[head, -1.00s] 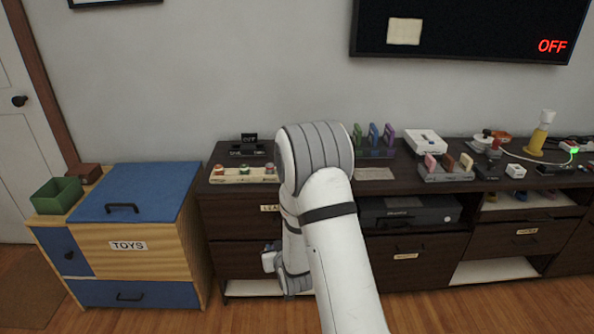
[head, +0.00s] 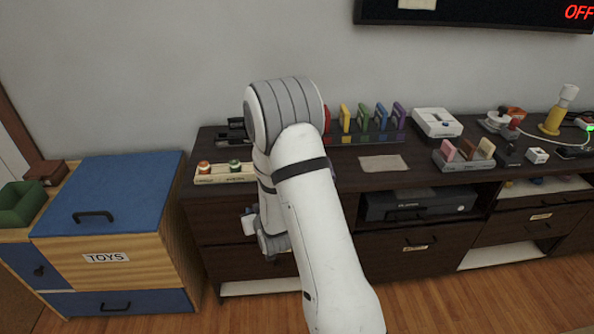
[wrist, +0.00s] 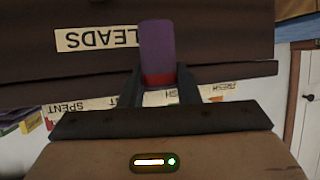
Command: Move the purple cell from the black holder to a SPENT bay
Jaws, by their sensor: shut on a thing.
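The purple cell (wrist: 158,45) with a red band at one end is between the fingers of my gripper (wrist: 158,76) in the wrist view. The gripper is shut on it, and a dark drawer front with an upside-down LEADS label (wrist: 96,38) lies behind. Upside-down SPENT (wrist: 66,108) and FRESH lettering (wrist: 216,88) shows on pale strips nearby. In the head view, a pale tray (head: 243,177) with red and green-topped cells sits at the cabinet's left front; its lettering is unreadable. A black holder (head: 236,128) stands behind it, partly hidden by my arm. The fingers are hidden there.
A rack of coloured pieces (head: 382,137), a tan mat (head: 384,163) and a white console (head: 436,123) are to the right on the dark cabinet. The TOYS chest (head: 105,256) stands left of the cabinet. Wooden floor is open in front.

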